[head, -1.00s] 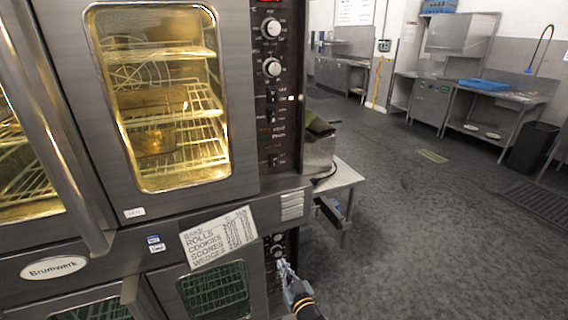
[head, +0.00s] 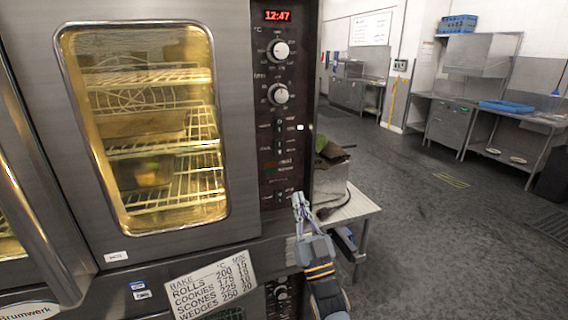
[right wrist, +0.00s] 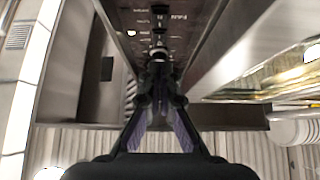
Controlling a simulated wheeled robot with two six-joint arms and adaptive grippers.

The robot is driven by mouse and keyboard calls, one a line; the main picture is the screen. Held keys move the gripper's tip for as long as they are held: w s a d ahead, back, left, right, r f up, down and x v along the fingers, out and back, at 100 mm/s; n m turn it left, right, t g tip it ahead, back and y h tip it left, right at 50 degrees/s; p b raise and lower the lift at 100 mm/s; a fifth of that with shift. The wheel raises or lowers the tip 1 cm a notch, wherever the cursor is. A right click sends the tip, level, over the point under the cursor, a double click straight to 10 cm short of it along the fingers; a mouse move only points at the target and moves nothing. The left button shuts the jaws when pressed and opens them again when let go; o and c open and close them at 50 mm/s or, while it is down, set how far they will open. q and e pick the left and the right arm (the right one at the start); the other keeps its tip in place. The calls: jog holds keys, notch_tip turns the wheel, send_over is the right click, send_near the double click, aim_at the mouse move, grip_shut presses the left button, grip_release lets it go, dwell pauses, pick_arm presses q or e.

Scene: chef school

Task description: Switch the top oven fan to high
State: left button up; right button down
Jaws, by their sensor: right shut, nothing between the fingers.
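The top oven (head: 240,130) has a dark control panel (head: 266,150) with a red display (head: 278,16), two round knobs and several small switches below them. The lowest switch (head: 281,196) sits near the panel's bottom, and its position is too small to tell. My right gripper (head: 299,203) is shut and empty, just right of this switch in the head view; I cannot tell whether it touches the panel. In the right wrist view, the shut fingertips (right wrist: 160,72) point at the panel, with a switch (right wrist: 158,32) above them. My left gripper is not in view.
A bake chart (head: 211,285) hangs below the oven door, above the lower oven. A metal side table (head: 348,205) with items stands right of the oven. Open floor (head: 440,220) lies to the right, with steel counters and a blue tray (head: 508,106) farther back.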

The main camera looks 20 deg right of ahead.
jog(key=p, duration=0.4)
send_near(280, 150)
notch_tip(280, 150, up, 5)
jog(key=w, duration=0.2)
jog(key=w+f, duration=0.1)
jog(key=w, duration=0.1)
jog(key=shift+w+a+f+p, duration=0.1)
jog(key=shift+w+f+p, duration=0.05)
jog(key=shift+w+p, duration=0.2)
jog(key=shift+s, duration=0.1)
